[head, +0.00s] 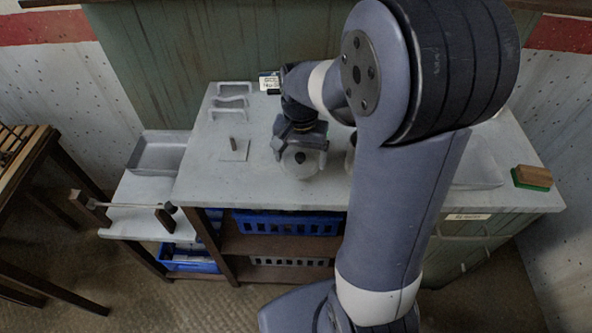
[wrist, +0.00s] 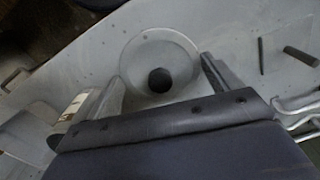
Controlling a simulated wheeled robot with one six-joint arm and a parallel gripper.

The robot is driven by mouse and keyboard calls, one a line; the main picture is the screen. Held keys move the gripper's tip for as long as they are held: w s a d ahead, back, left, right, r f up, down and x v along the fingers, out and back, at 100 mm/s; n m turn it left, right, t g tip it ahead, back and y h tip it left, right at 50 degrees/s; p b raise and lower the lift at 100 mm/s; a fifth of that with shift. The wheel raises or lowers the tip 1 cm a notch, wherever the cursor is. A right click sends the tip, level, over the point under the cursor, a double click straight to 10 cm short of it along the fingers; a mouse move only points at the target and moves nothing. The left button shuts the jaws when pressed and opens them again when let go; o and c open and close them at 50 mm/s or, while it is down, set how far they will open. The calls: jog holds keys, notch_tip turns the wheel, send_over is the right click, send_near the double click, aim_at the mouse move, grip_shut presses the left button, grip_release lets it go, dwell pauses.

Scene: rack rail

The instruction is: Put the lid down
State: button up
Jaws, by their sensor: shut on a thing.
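The lid (head: 300,163) is a round, clear, glass-like disc with a dark knob in its middle. It lies between the fingers of my gripper (head: 300,146), over the grey worktop (head: 200,180). In the wrist view, the lid (wrist: 150,50) shows with its black knob near the gap between the fingers of my gripper (wrist: 165,80).
A grey rack (head: 230,100) and a small plate with an upright peg (head: 235,149) stand left of the lid. A dark thing right of it is mostly hidden by my arm. A wooden block with a green base (head: 532,178) sits at the far right.

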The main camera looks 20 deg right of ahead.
aim_at(300, 169)
jog(key=shift+f, duration=2.5)
jog(key=shift+f, duration=0.1)
jog(key=o, duration=0.8)
jog(key=shift+o, duration=0.2)
notch_tip(300, 169, up, 12)
jog(key=shift+r, duration=0.15)
